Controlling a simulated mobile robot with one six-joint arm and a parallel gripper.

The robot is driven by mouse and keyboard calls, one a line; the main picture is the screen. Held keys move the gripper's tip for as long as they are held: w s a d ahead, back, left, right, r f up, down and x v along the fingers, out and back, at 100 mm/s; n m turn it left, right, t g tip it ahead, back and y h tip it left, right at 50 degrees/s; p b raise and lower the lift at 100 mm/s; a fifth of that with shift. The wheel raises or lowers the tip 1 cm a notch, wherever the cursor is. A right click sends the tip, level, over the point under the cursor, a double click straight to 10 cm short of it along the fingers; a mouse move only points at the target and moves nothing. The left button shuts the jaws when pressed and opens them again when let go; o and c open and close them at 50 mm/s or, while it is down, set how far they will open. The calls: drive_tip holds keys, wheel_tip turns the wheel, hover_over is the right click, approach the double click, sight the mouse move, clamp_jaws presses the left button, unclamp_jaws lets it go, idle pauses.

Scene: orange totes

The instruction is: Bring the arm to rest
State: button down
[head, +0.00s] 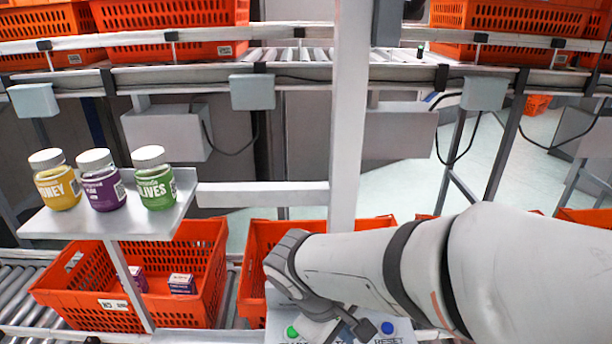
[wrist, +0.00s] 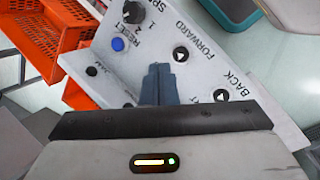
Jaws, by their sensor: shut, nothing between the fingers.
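My gripper (wrist: 158,76) is shut and empty in the wrist view, its two dark blue-grey fingertips side by side. It is over a light grey control panel (wrist: 150,58), with a blue RESET button (wrist: 118,44), a black knob and FORWARD and BACK arrow buttons around it. I cannot tell whether the fingertips touch the panel. In the head view my white arm (head: 370,265) reaches in from the right, bent down at the wrist over the panel; the gripper is largely hidden there. A green button (head: 292,332) and the blue button (head: 387,327) show beside it.
A post (head: 346,110) rises just behind my arm. A shelf (head: 150,222) at left holds honey, a purple jar and olives. Below it an orange tote (head: 205,300) holds small boxes. More orange totes stand behind the arm and along the rear conveyor (head: 300,75).

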drive_tip(key=s+d+r+m+t+y, duration=0.1)
drive_tip(key=d+r+m+y, duration=0.3)
drive_tip(key=d+m, duration=0.4)
drive_tip(key=shift+s+d+r+m+t, duration=0.2)
drive_tip(key=shift+r+m+t, duration=0.1)
drive_tip(key=shift+m+t, duration=0.15)
idle(0.5)
